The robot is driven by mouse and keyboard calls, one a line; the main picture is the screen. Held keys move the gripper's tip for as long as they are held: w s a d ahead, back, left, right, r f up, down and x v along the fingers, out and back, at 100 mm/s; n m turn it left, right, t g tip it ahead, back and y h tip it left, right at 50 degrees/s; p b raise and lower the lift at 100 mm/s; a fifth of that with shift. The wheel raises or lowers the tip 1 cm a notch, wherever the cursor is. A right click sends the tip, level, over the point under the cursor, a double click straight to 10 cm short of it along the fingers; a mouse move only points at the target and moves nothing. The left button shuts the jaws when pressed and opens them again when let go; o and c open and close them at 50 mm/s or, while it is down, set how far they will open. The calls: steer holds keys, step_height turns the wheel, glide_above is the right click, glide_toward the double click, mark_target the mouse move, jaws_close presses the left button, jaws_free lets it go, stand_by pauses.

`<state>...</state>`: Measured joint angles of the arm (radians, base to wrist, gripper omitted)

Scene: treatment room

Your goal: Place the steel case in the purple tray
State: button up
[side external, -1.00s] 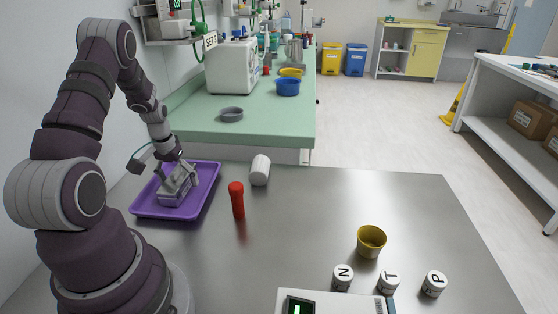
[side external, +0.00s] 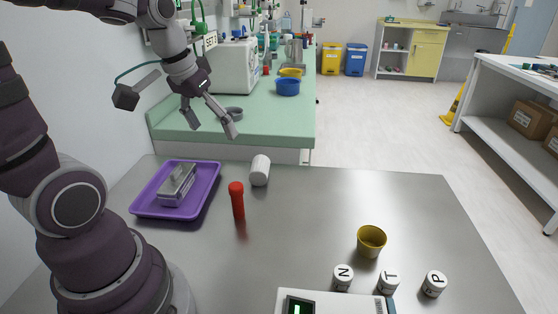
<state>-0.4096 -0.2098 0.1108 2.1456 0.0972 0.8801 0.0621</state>
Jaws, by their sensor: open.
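The steel case (side external: 177,186) is a small grey metal box. It lies inside the purple tray (side external: 150,210), near the tray's middle, at the left of the steel table. My gripper (side external: 213,130) is open and empty. It appears above and to the right of the tray in the picture, well clear of the case, with its fingers spread and pointing down.
A red tube (side external: 237,201) stands right of the tray, and a white cylinder (side external: 260,171) is behind it. A yellow cup (side external: 371,241) and white lettered caps (side external: 389,282) are at the front right. The table's middle is clear.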

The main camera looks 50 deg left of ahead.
steer(key=s+d+r+m+t+h, duration=0.1)
steer(key=s+d+m, duration=0.3)
steer(key=d, duration=0.5)
steer(key=shift+d+t, duration=0.4)
steer(key=shift+t, duration=0.1)
